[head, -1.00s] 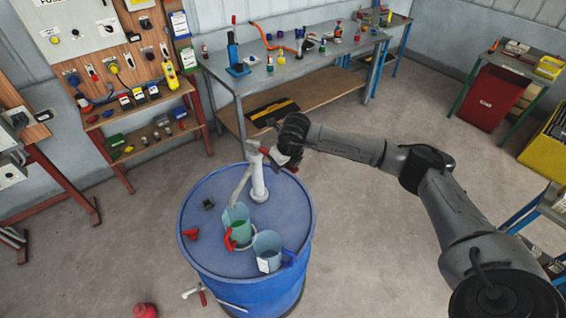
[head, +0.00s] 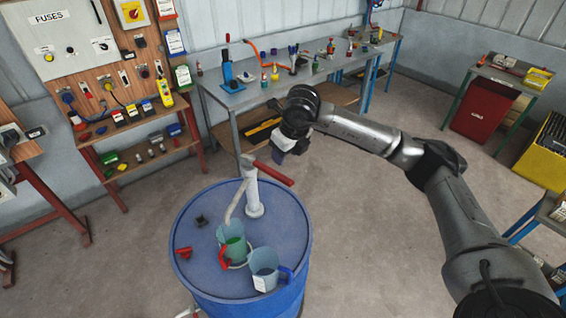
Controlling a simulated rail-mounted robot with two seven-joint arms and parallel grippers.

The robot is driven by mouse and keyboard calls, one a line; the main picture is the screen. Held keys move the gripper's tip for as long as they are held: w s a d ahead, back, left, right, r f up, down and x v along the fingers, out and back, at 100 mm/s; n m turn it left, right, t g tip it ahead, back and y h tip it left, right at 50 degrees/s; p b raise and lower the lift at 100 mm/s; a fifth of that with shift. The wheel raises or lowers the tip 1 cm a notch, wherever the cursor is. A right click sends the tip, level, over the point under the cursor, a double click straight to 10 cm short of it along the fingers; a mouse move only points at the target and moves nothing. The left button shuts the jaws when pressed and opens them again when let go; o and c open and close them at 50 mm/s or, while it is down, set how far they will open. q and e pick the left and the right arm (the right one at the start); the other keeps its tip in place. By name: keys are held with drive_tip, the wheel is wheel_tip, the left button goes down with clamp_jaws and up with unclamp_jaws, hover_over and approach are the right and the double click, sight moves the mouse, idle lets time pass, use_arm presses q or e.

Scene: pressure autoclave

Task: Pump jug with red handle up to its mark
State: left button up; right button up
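The jug with the red handle (head: 233,248) stands on the blue drum (head: 190,232) under the pump's spout, with green liquid in it. A second jug with a blue handle (head: 264,268) stands beside it and looks empty. The white hand pump (head: 253,196) rises from the drum top. Its red lever (head: 274,172) slopes down to the right. My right gripper (head: 284,152) is above the lever's outer end and appears apart from it; its fingers are too small and dark to read. The jug's mark cannot be made out. My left gripper is out of view.
A small red object (head: 183,253) and a dark cap (head: 202,220) lie on the drum's left side. A workbench (head: 240,88) with tools stands behind, and a panel with shelves is at left. The floor right of the drum is clear.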

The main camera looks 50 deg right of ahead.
drive_tip(key=shift+s+r, duration=0.2)
drive_tip(key=shift+r, duration=0.45)
idle(0.3)
idle(0.6)
drive_tip(key=shift+f, duration=0.1)
